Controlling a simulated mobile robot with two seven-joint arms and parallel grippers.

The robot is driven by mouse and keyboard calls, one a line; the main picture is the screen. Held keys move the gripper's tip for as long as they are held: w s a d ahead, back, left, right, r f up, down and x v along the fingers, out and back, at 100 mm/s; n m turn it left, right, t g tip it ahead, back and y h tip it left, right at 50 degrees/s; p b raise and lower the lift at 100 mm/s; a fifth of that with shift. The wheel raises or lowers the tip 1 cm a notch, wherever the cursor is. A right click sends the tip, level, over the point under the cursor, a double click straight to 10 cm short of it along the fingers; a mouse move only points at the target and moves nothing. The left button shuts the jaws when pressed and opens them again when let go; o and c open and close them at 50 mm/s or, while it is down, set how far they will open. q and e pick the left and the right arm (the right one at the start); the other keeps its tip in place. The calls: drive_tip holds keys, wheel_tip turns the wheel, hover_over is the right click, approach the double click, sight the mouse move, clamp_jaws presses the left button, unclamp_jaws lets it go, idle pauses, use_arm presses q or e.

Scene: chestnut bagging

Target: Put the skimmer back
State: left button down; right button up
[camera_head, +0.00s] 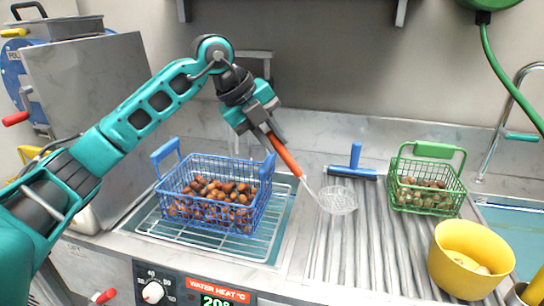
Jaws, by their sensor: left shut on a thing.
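The skimmer (338,200) has an orange-red handle and a pale round mesh head. My left gripper (268,136) is shut on the upper end of its handle. The handle slants down to the right. The mesh head is low over the ribbed metal drainboard (326,262), and I cannot tell whether it touches. My right gripper is not in view.
A blue wire basket (212,223) of chestnuts stands on a rack over the water basin at left. A green basket (425,202) with nuts, a blue squeegee (352,172) and a yellow bowl (462,280) are at right. The drainboard's front middle is clear.

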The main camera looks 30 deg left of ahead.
use_arm(q)
drive_tip(key=shift+f, duration=1.85)
drive_tip(key=shift+f, duration=0.2)
drive_tip(key=c, duration=1)
unclamp_jaws()
drive_tip(key=v, duration=1.2)
drive_tip(key=shift+r, duration=0.15)
